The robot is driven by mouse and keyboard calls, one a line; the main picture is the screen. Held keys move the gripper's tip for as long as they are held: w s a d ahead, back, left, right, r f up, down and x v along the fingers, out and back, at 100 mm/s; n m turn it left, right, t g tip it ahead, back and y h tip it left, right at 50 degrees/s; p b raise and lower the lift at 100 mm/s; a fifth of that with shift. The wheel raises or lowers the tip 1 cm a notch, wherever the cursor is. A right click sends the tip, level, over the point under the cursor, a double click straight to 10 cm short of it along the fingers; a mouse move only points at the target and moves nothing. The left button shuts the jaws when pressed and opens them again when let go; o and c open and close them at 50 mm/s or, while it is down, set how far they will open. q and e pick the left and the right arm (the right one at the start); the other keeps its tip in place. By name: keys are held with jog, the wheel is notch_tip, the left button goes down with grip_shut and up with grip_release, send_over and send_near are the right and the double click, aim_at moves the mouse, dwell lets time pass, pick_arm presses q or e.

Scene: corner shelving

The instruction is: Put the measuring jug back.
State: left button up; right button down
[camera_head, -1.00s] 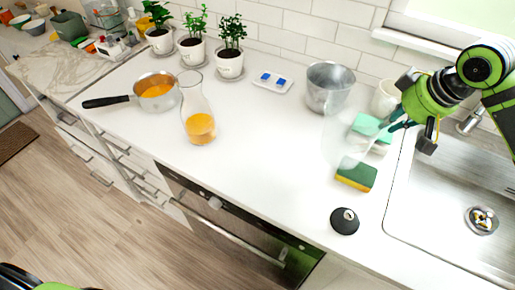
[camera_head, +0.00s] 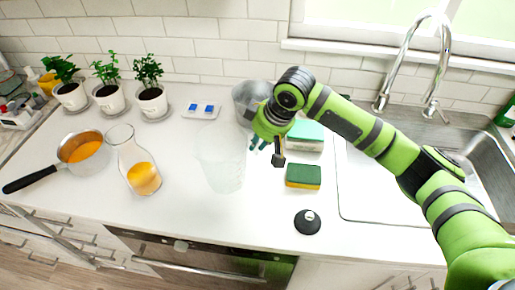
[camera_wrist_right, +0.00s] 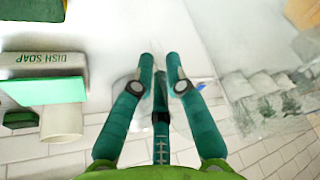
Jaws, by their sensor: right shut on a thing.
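The clear, see-through measuring jug (camera_head: 220,158) is in the middle of the head view, over the white counter. Whether its base touches the counter cannot be told. My right gripper (camera_head: 262,143) is at the jug's right side, shut on it. In the right wrist view the gripper's teal fingers (camera_wrist_right: 160,75) are close together, and the clear jug (camera_wrist_right: 262,95) shows faintly to their right. The exact grip on the jug is hard to see. My left gripper is out of view.
A glass carafe (camera_head: 138,165), a saucepan (camera_head: 80,150) and potted plants (camera_head: 150,100) stand to the left. A metal pot (camera_head: 250,98) is behind the gripper. A sponge (camera_head: 303,176), a black stopper (camera_head: 307,222) and the sink (camera_head: 375,190) are to the right. The front counter is mostly clear.

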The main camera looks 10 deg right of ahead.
notch_tip(320, 180, down, 3)
jog(key=shift+f+p, duration=0.1)
jog(key=shift+p, duration=0.55)
jog(key=shift+f, duration=0.5)
jog(key=c, duration=1.2)
grip_release()
jog(key=shift+f, duration=0.1)
jog(key=shift+c, duration=0.2)
jog(key=b+v, duration=0.2)
jog(key=v, duration=1)
jog(key=shift+s, duration=0.1)
